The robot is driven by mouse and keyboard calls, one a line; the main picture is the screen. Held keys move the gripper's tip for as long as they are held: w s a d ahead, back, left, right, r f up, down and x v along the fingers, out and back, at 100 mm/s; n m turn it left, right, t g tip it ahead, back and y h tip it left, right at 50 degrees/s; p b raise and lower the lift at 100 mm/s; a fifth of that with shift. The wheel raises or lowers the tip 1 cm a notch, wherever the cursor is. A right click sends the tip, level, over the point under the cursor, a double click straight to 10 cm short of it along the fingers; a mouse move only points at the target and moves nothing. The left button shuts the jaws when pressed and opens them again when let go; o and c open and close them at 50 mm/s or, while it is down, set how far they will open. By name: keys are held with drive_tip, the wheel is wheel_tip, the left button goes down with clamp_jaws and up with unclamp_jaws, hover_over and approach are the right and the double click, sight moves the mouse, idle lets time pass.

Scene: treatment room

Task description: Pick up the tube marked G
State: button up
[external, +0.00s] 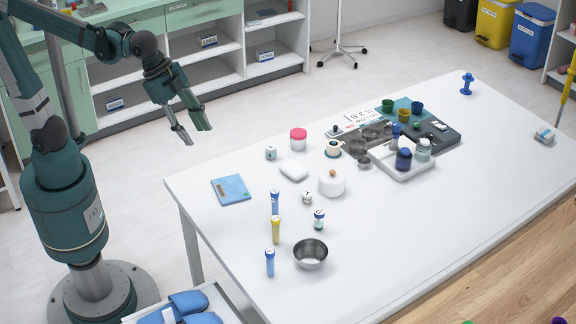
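Three slim upright tubes stand on the white table's near left part: a blue tube (274,203), a yellow tube (276,231) and another blue tube (270,264). Their markings are too small to read, so I cannot tell which one is marked G. My gripper (193,132) is open and empty, with its fingers spread and pointing down. It is up and to the left of the tubes in the picture, raised beyond the table's left edge and touching nothing.
A steel bowl (310,254) and a small dark-capped vial (319,220) stand close right of the tubes. A white lidded pot (331,183), a blue pad (231,190) and a pink-lidded jar (298,139) lie further back.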

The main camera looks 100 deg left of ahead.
drive_tip(key=w+r+m+g+p, duration=0.1)
drive_tip(key=w+r+m+p, duration=0.15)
drive_tip(key=w, duration=0.95)
drive_tip(key=m+g+p, duration=0.4)
drive_tip(key=m+p, duration=0.3)
drive_tip(key=p, duration=0.3)
hover_over(319, 212)
drive_tip(key=f, duration=1.6)
drive_tip(key=shift+s+a+f, duration=0.1)
drive_tip(key=shift+s+f, duration=0.15)
drive_tip(key=shift+s, duration=0.15)
drive_tip(key=shift+w+f+m, duration=0.35)
drive_tip(key=shift+f, duration=0.4)
drive_tip(key=shift+f, duration=0.1)
drive_tip(key=shift+f, duration=1.15)
drive_tip(key=shift+f, duration=0.15)
